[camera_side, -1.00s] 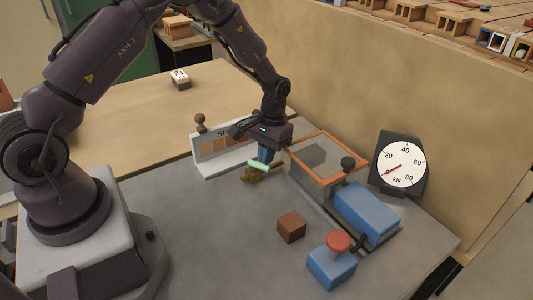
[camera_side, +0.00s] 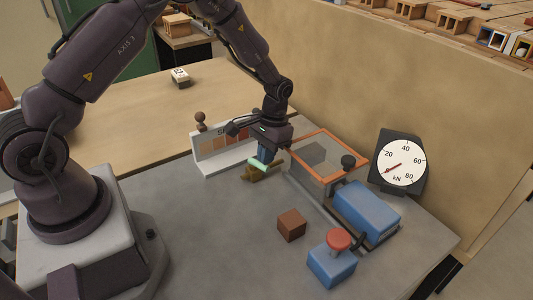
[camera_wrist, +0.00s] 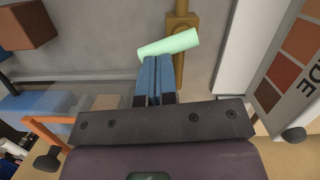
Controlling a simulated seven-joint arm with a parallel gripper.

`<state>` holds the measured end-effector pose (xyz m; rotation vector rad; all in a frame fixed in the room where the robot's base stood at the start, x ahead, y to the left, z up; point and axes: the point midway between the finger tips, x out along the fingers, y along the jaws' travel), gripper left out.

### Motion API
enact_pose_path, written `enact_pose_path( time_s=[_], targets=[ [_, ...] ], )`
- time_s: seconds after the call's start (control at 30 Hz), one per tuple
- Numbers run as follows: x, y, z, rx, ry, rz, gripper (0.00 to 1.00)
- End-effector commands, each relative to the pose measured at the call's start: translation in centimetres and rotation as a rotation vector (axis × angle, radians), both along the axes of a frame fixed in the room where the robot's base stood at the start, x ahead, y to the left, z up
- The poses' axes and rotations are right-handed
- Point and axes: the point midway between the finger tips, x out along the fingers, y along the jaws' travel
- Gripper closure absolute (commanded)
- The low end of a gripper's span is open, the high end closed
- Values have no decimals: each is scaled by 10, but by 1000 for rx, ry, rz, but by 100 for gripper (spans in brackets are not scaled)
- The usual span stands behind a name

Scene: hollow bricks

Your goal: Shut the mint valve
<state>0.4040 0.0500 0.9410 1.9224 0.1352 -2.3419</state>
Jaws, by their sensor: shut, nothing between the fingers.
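The mint valve handle (camera_side: 259,164) is a pale green bar on a brass valve body (camera_side: 264,174) that stands on the grey table. In the wrist view, the mint handle (camera_wrist: 168,43) lies across the brass pipe (camera_wrist: 183,20), slightly slanted and roughly crosswise to it. My gripper (camera_side: 265,156) points down beside the handle with its blue fingers together and nothing between them. In the wrist view, the fingertips of my gripper (camera_wrist: 159,60) are right at the handle's near side and look to be touching it. The gripper hides part of the valve in the side view.
A white rack with brown swatches (camera_side: 220,155) stands close behind the valve. An orange-framed clear guard (camera_side: 328,157) is to the right, near a blue block (camera_side: 366,211) and a dial gauge (camera_side: 402,161). A brown brick (camera_side: 292,225) and a red-button box (camera_side: 332,265) stand in front.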

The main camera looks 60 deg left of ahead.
Motion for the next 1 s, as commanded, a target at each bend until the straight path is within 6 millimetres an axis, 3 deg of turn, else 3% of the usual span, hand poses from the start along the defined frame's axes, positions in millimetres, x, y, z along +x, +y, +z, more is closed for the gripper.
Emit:
enact_pose_path(
  time_s=[1.0],
  targets=[
    [-4, 0, -1, 0, 3, -55, 100]
  ],
)
